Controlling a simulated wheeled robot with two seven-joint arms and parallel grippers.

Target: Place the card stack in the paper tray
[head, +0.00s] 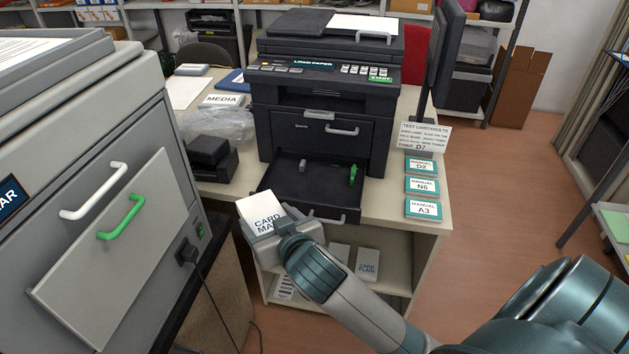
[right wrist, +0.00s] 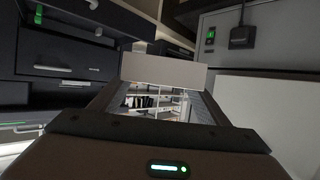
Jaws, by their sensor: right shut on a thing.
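The white card stack (head: 262,212) has partly visible lettering starting "CARD MA". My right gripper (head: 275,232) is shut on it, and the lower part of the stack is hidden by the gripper. In the right wrist view the stack (right wrist: 163,72) shows as a pale block across the fingertips. The paper tray (head: 290,184) is a black drawer pulled out from the dark printer (head: 325,95), with a green piece (head: 353,174) and a small grey piece inside. The stack appears in front and left of the tray, apart from it. My left gripper is not in view.
A large grey machine (head: 110,200) with white and green handles stands close on the left. Manual boxes (head: 422,186) lie right of the printer. Black boxes (head: 208,155) and a wrapped pack lie left of it. Lower shelves hold another card stack (head: 367,264).

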